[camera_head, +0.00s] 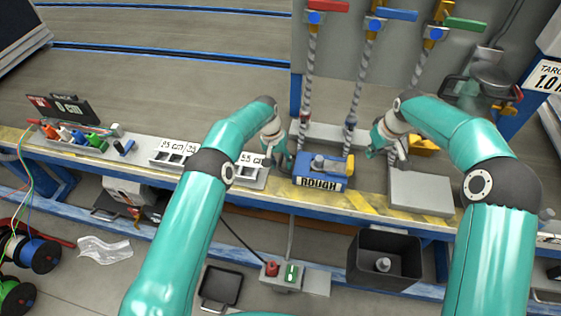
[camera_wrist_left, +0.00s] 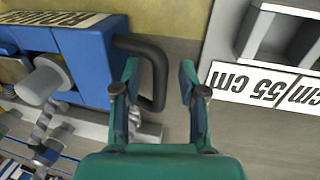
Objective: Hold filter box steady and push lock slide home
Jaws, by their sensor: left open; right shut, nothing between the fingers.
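The filter box is a blue box (camera_head: 320,184) with a label reading ROUGH, standing on the bench in the middle. It has a grey round knob on top and a yellow part (camera_head: 350,165) at its right end; I cannot tell whether this is the lock slide. In the left wrist view the blue box (camera_wrist_left: 85,62) has a black loop handle (camera_wrist_left: 157,66) at its end. My left gripper (camera_head: 286,162) is open beside the box's left end, its fingers (camera_wrist_left: 160,72) on either side of the handle. My right gripper (camera_head: 371,152) is shut and empty, just right of the box.
Gauge slots with cm labels (camera_head: 178,147) lie left of the box. A grey plate (camera_head: 420,192) lies to the right on the yellow-edged bench. Hoses with red, blue (camera_head: 390,14) and green handles hang behind. A black bin (camera_head: 385,258) stands below the front edge.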

